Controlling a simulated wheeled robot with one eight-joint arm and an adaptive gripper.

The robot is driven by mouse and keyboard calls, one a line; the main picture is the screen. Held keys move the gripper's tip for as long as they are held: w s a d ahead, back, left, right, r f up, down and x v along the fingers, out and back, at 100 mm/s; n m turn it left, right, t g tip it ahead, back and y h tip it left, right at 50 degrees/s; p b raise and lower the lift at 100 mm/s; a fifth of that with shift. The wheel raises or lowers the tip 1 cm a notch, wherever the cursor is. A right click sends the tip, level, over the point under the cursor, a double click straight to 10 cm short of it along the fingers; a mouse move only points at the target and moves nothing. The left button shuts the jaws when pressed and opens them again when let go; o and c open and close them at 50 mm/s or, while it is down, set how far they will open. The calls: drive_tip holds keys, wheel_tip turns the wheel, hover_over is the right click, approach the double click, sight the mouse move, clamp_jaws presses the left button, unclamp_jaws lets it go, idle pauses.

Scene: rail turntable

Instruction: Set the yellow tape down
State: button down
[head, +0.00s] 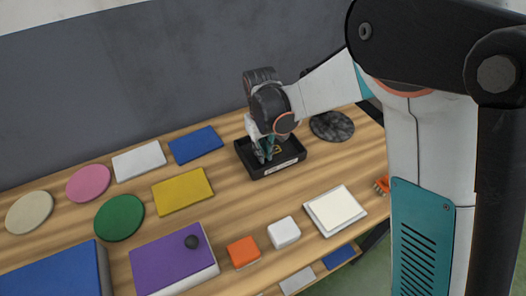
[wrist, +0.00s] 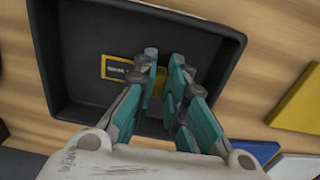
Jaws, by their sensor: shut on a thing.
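My gripper (head: 263,152) reaches down into a black tray (head: 270,171) at the back right of the wooden table. In the wrist view, its teal fingers (wrist: 164,66) are close together over the tray (wrist: 60,60). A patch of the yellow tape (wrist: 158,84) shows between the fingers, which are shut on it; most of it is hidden. A yellow-edged dark label (wrist: 114,68) lies on the tray floor left of the fingers. I cannot tell whether the tape touches the floor.
A dark round disc (head: 332,126) lies right of the tray. Blue (head: 196,144) and yellow (head: 183,190) panels lie to its left. A purple-topped box (head: 170,262), an orange block (head: 243,252) and a white block (head: 284,232) stand nearer. Bare wood lies between.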

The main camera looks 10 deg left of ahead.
drive_tip(key=shift+f, duration=0.15)
drive_tip(key=c, duration=1.6)
unclamp_jaws()
drive_tip(key=shift+c, duration=0.2)
wheel_tip(320, 180, up, 12)
drive_tip(key=p, duration=0.3)
drive_tip(key=shift+p, duration=0.4)
drive_tip(key=shift+a, duration=0.1)
